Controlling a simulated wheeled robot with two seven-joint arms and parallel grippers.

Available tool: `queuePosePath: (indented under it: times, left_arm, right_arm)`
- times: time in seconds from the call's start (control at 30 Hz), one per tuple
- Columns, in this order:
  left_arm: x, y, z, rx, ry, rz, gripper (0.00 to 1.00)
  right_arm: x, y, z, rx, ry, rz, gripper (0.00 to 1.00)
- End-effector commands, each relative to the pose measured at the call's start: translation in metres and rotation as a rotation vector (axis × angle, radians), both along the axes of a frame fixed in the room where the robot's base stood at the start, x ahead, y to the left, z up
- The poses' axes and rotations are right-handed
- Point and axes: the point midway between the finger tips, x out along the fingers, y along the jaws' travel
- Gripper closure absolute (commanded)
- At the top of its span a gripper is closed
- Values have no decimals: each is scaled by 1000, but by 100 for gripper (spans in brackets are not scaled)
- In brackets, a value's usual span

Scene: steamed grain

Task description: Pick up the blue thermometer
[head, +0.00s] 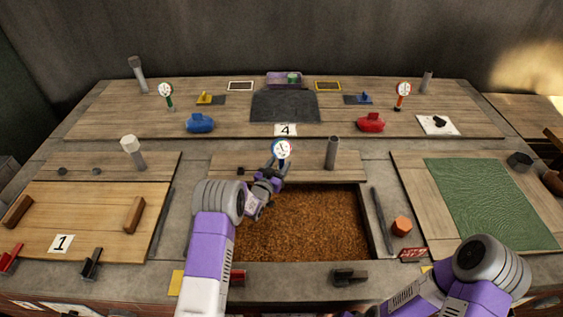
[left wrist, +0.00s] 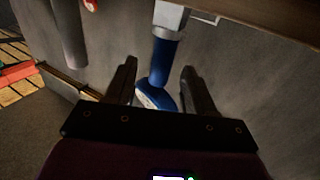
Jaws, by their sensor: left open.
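The blue thermometer (head: 281,149) has a round white dial and stands at the back edge of the grain tray in the head view. My left gripper (head: 276,174) is at its lower part, open. In the left wrist view the thermometer's blue stem (left wrist: 162,65) lies between the two open fingers of my left gripper (left wrist: 158,78), with a visible gap on each side.
The wooden tray of brown grain (head: 305,225) lies below my left gripper. A grey cylinder (head: 331,153) stands just right of the thermometer. A green-stemmed dial (head: 166,93) and an orange-stemmed dial (head: 403,92) stand on the back table. A green mat (head: 490,200) lies at right.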

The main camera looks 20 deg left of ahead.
Motion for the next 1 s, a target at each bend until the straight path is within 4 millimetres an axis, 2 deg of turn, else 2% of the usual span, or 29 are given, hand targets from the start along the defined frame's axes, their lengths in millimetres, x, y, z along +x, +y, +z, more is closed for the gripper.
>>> queuePosePath:
  times: [0.03, 0.2, 0.53, 0.87, 0.9, 1.0]
  left_arm:
    - [7, -2, -4, 1, -1, -1, 46]
    - [25, -4, -3, 0, 0, -1, 46]
    - [29, -4, -1, -2, 2, 1, 46]
    - [29, -4, -2, -1, 2, 1, 96]
    - [29, -4, -2, -1, 2, 1, 100]
    - [29, -4, -1, -1, 0, 1, 100]
  right_arm:
    - [0, 0, -7, 0, 0, 0, 41]
    - [0, 0, -12, 0, 0, 0, 41]
    - [0, 0, -12, 0, 0, 0, 41]
    - [0, 0, -12, 0, 0, 0, 41]
    - [0, 0, -12, 0, 0, 0, 41]
    - [0, 0, -12, 0, 0, 0, 41]
